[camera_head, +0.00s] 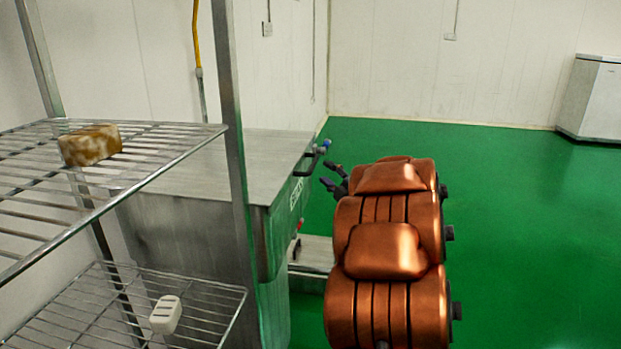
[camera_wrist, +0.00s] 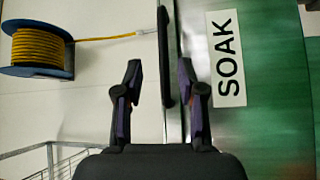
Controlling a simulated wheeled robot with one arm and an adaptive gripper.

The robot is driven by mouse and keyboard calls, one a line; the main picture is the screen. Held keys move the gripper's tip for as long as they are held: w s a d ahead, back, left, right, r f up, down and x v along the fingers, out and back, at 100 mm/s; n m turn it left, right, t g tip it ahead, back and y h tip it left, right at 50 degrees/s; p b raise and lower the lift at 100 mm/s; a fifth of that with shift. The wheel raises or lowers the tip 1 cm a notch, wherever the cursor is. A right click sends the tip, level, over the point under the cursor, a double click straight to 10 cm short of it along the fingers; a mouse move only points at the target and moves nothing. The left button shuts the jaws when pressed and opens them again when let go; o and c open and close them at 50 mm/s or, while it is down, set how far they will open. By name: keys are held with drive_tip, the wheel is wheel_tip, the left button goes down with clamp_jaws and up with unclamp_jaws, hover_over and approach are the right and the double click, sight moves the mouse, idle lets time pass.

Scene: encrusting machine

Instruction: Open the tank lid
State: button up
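The metal tank (camera_head: 180,225) stands behind the wire rack, and its flat lid (camera_head: 235,155) lies shut on top. A dark handle (camera_head: 305,163) sits at the lid's right edge. In the wrist view the handle (camera_wrist: 165,55) is a black bar that appears between the two fingers, nearer the left-right middle than either finger. In the wrist view my gripper (camera_wrist: 159,68) is open and holds nothing. The SOAK label (camera_wrist: 227,58) is right of the fingers.
A wire rack (camera_head: 105,205) stands in front of the tank, with a brown block (camera_head: 90,145) and a white item (camera_head: 166,315) on its shelves. A yellow hose reel (camera_wrist: 40,48) shows at left. Green floor (camera_head: 530,230) is clear at right; a white cabinet (camera_head: 595,100) stands far right.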

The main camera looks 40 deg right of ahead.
sight(314, 162)
drive_tip(key=shift+f+b+x, duration=0.2)
drive_tip(key=shift+b+x, duration=0.6)
drive_tip(key=shift+x, duration=3)
drive_tip(key=shift+a, duration=0.1)
clamp_jaws()
